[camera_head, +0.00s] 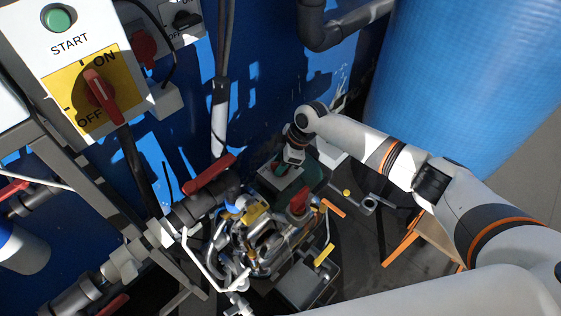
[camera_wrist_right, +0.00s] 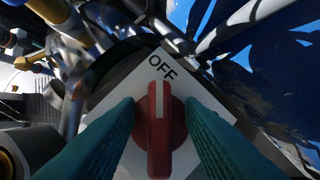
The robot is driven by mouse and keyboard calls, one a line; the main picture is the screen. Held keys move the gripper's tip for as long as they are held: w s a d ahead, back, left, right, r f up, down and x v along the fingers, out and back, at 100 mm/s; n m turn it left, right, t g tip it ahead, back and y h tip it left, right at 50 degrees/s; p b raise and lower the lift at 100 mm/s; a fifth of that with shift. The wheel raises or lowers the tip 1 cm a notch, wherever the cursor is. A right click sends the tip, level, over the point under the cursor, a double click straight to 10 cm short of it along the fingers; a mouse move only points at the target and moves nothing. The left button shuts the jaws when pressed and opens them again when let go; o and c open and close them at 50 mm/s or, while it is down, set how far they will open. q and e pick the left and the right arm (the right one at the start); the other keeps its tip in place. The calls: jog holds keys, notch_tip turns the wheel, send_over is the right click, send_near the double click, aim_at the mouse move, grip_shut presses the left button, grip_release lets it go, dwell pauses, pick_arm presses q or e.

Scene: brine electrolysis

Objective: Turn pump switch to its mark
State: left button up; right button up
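The pump switch (camera_wrist_right: 159,130) shows in the right wrist view as a red round knob with a raised handle bar on a white square plate. The white line on its handle points up toward the word OFF. My right gripper (camera_wrist_right: 160,108) has its two teal fingers on either side of the knob, close to its round edge, with gaps between them and the handle bar. In the head view my right gripper (camera_head: 281,169) reaches down over a grey box (camera_head: 280,184), and the knob there is hidden. My left gripper is not in view.
A yellow panel with a red ON/OFF switch (camera_head: 99,88) and a green START button (camera_head: 57,18) are at upper left. A black switch (camera_head: 186,19) is beside them. Pipes and fittings crowd below my right gripper. A big blue tank (camera_head: 470,70) stands at right.

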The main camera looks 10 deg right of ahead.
grip_shut()
